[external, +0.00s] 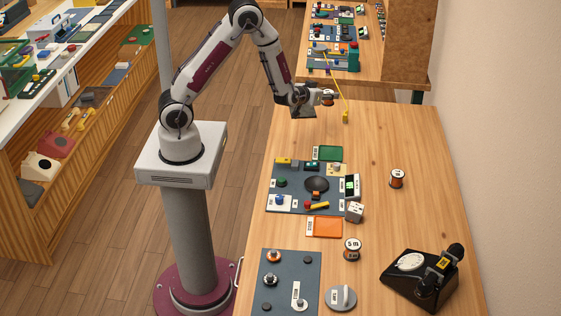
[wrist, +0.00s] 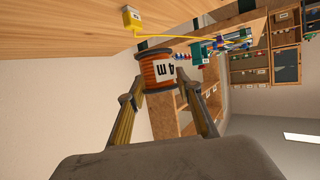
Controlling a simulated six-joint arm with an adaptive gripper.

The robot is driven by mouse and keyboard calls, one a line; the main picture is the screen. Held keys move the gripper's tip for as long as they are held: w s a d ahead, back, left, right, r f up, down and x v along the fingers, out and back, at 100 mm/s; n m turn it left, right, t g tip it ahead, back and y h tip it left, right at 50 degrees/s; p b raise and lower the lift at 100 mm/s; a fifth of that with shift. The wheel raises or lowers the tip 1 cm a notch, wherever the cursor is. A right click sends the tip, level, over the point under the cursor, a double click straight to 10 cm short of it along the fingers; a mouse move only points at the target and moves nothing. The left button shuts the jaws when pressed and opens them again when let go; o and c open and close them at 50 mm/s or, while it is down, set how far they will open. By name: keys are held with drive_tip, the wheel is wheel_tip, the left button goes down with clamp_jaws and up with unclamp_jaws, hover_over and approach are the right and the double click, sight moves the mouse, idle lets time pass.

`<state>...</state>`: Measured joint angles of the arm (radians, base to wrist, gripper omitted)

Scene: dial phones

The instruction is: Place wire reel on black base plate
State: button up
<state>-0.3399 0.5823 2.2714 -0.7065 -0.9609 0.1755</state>
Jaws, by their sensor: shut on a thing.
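My gripper (external: 325,97) is over the far end of the wooden table, its fingers pointing right. In the wrist view, my gripper (wrist: 155,92) is shut on an orange wire reel (wrist: 156,68) with a white label, seemingly "4 m" turned over. The reel is off the table. Two other reels stand on the table: one orange-brown (external: 397,179) at the right, and one labelled "5 m" (external: 352,250) nearer the front. A dark base plate (external: 289,282) with several small round parts on it lies at the front left of the table, well away from my gripper.
A dark panel (external: 273,195) crowded with parts lies mid-table, with green and orange trays (external: 324,227) beside it. A black dial phone (external: 400,290) stands front right. A yellow wire runs to a yellow block (external: 345,117) near my gripper. The table's right side is fairly clear.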

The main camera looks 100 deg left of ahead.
drive_tip(key=s+a+n+g+y, duration=0.2)
drive_tip(key=s+a+n+g, duration=0.2)
drive_tip(key=s+a, duration=0.6)
drive_tip(key=shift+s+r+n+g, duration=0.15)
drive_tip(key=shift+r+n+g, duration=0.2)
drive_tip(key=shift+g, duration=0.35)
drive_tip(key=shift+f, duration=0.15)
hover_over(302, 109)
drive_tip(key=shift+f, duration=2.8)
drive_tip(key=shift+f, duration=2.05)
drive_tip(key=shift+f, duration=0.15)
